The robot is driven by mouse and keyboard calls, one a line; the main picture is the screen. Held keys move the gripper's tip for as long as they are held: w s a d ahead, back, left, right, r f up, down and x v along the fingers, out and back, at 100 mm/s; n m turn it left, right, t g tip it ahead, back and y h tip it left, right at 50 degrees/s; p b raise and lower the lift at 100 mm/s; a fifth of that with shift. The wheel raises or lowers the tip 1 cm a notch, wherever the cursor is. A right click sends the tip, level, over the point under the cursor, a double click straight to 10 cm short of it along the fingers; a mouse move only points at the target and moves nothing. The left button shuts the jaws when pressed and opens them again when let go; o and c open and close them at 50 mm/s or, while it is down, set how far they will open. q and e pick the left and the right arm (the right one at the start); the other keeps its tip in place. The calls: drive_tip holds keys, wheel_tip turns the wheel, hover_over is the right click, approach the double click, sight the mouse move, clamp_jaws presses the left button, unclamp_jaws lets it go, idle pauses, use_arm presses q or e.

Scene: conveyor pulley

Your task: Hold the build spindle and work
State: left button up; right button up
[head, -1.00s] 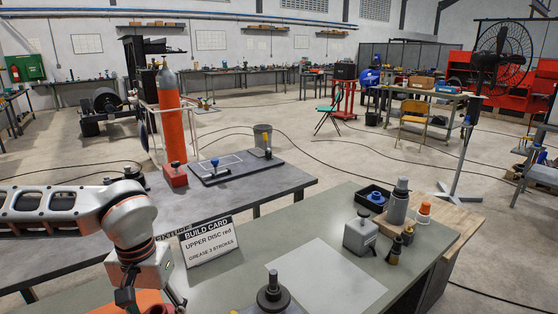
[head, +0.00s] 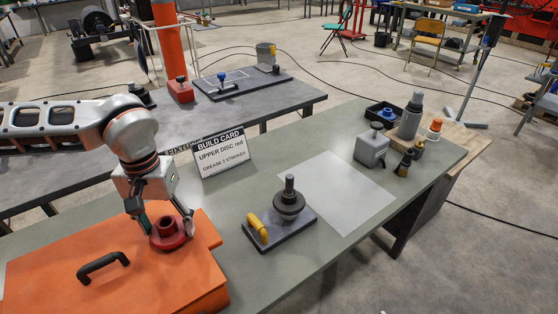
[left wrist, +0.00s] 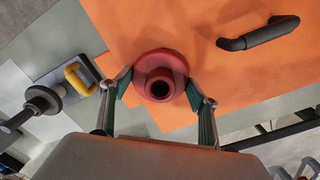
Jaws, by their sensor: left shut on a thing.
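A red flanged disc (head: 168,240) with a raised hollow hub is at the right part of the orange lid or box top. My left gripper (head: 168,228) is shut on its rim, with a finger on either side. The left wrist view shows the red disc (left wrist: 152,62) between the green-padded fingers (left wrist: 157,88). The build spindle (head: 289,204), a dark upright post with a round grey collar, stands on a dark base plate with a yellow handle (head: 257,228). It is to the right of the gripper and apart from it. My right gripper is out of view.
The orange box (head: 60,260) has a black handle. A build card (head: 222,155) stands behind, reading "UPPER DISC red" and "GREASE" strokes. A pale sheet (head: 345,195) lies right of the spindle. A grey block (head: 371,146), bottles and a black tray (head: 382,115) stand at the far right.

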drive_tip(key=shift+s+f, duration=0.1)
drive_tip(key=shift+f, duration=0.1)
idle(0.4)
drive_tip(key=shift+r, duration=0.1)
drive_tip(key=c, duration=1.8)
